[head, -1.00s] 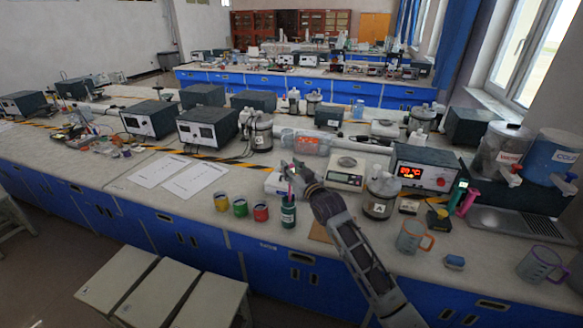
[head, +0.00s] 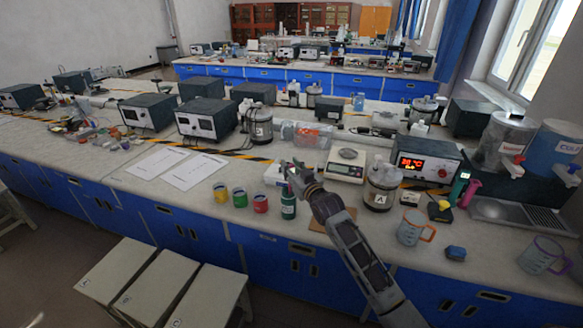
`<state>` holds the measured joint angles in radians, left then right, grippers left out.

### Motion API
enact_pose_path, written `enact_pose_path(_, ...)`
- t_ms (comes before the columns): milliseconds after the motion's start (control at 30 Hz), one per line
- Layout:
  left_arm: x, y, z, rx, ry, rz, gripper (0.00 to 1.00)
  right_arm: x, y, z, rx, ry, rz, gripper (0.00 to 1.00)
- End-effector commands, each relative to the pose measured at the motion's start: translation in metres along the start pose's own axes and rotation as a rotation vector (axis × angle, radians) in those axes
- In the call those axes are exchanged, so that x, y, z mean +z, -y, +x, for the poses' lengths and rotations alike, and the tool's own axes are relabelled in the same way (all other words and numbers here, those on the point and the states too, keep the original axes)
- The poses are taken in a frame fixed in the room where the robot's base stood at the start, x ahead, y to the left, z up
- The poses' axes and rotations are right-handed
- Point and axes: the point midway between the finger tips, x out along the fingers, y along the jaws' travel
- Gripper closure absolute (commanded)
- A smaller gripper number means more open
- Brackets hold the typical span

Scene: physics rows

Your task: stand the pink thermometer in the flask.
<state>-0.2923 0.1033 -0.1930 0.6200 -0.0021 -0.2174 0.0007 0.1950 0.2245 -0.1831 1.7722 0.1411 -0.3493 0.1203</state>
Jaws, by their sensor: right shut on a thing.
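A small dark green flask (head: 288,208) with a pale label stands upright on the front of the bench, right of three coloured pots. My right gripper (head: 291,173) is just above its mouth, shut on the pink thermometer (head: 289,188). Only a thin bit of the thermometer shows between the fingers and the flask. I cannot tell how far its lower end is inside the neck. My left gripper is out of view.
Yellow (head: 220,192), green (head: 239,197) and red (head: 260,203) pots stand left of the flask. A scale (head: 345,165) and a lidded jar (head: 380,188) stand behind my right arm. A beaker with an orange handle (head: 411,227) is to the right.

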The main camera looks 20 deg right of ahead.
Motion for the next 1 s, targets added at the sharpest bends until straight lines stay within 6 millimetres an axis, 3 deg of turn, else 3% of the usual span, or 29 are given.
enact_pose_path(367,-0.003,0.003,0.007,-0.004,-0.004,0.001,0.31,0.014,0.000,0.000,0.000,0.000,0.000,0.91)
enact_pose_path(833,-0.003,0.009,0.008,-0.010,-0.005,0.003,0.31,0.016,0.000,0.000,0.000,-0.001,0.000,0.91)
enact_pose_path(867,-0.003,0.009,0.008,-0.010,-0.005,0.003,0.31,0.016,0.000,0.000,0.000,-0.001,0.000,0.67)
enact_pose_path(1000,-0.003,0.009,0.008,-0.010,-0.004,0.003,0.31,0.016,0.000,0.000,0.000,-0.001,0.000,0.49)
